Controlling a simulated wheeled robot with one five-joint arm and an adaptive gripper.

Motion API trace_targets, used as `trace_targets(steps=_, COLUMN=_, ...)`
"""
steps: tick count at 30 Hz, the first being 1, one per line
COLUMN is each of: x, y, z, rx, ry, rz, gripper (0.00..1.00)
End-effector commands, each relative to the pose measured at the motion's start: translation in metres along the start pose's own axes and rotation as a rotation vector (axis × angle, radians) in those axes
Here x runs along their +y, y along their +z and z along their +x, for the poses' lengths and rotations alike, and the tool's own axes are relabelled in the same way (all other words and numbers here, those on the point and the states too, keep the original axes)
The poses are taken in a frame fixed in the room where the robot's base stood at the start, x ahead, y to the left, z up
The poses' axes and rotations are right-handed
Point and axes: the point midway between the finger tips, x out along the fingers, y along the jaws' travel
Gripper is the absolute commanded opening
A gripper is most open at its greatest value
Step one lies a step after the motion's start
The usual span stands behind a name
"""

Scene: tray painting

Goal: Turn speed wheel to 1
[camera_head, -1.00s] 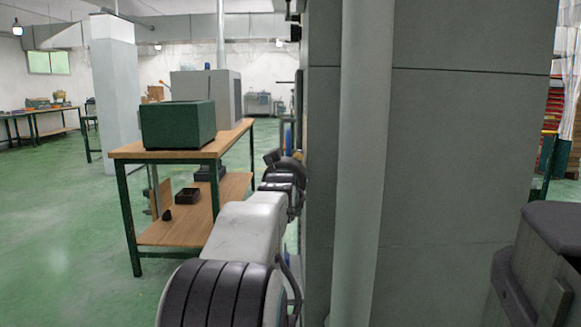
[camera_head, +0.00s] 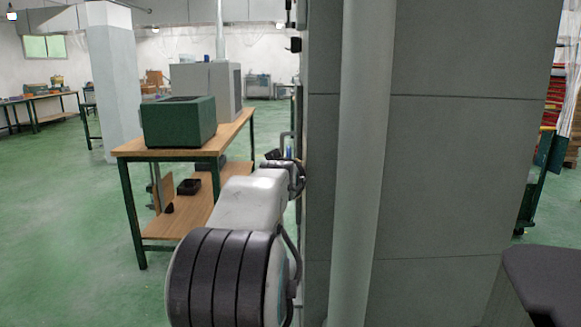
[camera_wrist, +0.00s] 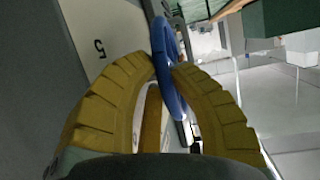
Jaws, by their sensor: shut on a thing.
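The speed wheel is a blue ring (camera_wrist: 170,92), seen nearly edge-on in the middle of the wrist view. The yellow ribbed fingers of my gripper (camera_wrist: 168,68) close on its rim from both sides. A pale panel (camera_wrist: 112,22) with a black number 5 lies left of the wheel. No mark for 1 is readable. In the head view, my arm reaches forward along the left side of a tall grey cabinet, and the wheel cannot be made out there.
The tall grey cabinet (camera_head: 450,180) with a vertical pipe (camera_head: 358,180) fills the right-centre, close to my arm. A wooden-topped table (camera_head: 190,148) carrying a green box (camera_head: 178,122) stands to the left. Green floor (camera_head: 60,220) is open at far left.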

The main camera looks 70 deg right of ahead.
Motion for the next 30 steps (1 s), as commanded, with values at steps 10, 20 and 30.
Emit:
trace_targets(steps=10, x=0.0011, y=-0.0049, z=-0.0018, rx=-0.050, ry=0.003, rz=-0.003, gripper=0.00)
trace_targets(steps=20, x=0.0012, y=-0.0042, z=-0.0016, rx=-0.049, ry=0.003, rz=-0.003, gripper=0.28)
trace_targets(steps=30, x=0.0006, y=-0.0033, z=-0.0016, rx=-0.052, ry=0.002, rz=-0.004, gripper=0.47)
